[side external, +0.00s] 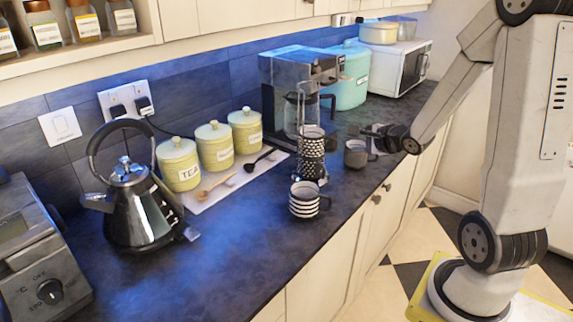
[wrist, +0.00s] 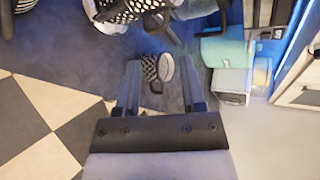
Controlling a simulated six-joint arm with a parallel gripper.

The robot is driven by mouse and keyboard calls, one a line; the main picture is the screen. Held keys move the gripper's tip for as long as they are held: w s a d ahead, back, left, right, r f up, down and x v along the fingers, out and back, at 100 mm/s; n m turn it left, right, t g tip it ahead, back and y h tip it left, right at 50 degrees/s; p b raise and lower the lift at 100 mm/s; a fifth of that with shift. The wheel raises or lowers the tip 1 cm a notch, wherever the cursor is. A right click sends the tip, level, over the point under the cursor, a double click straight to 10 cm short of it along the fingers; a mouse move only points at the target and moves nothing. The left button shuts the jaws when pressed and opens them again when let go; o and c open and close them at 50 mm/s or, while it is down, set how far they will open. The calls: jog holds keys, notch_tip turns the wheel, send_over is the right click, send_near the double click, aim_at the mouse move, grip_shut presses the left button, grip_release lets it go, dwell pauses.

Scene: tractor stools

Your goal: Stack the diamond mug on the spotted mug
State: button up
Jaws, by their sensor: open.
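A dark mug with white marks (side external: 311,142) stands on another dark patterned mug (side external: 309,168) in front of the coffee machine; I cannot tell for sure which is the diamond mug and which the spotted one. Part of these patterned mugs (wrist: 115,11) shows at the top left of the wrist view. A small dark mug with a fine pale pattern (side external: 355,154) stands alone to their right; a speckled mug (wrist: 152,69) shows between my fingers in the wrist view. My gripper (side external: 374,136) is open beside the lone mug and holds nothing; it also shows in the wrist view (wrist: 160,66).
A striped mug (side external: 304,202) stands nearer the counter's front edge. The coffee machine (side external: 295,85), a teal canister (side external: 350,78) and a microwave (side external: 402,68) stand behind. A kettle (side external: 135,205) and green canisters (side external: 214,145) are at left.

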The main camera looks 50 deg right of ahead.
jog(key=s+a+f+n+g+y, duration=0.1)
jog(key=s+a+f+n+g, duration=0.1)
jog(key=a+n, duration=0.5)
jog(key=s+a+f+n+g+y, duration=0.1)
jog(key=a+n+g, duration=0.3)
jog(key=a+n, duration=0.4)
jog(key=s+a+f+n+g+y, duration=0.2)
jog(key=s+a+f+n+g, duration=0.1)
jog(key=a+n, duration=0.5)
jog(key=shift+s+f+n+g, duration=0.25)
jog(key=shift+f+n, duration=0.2)
jog(key=shift+n, duration=0.65)
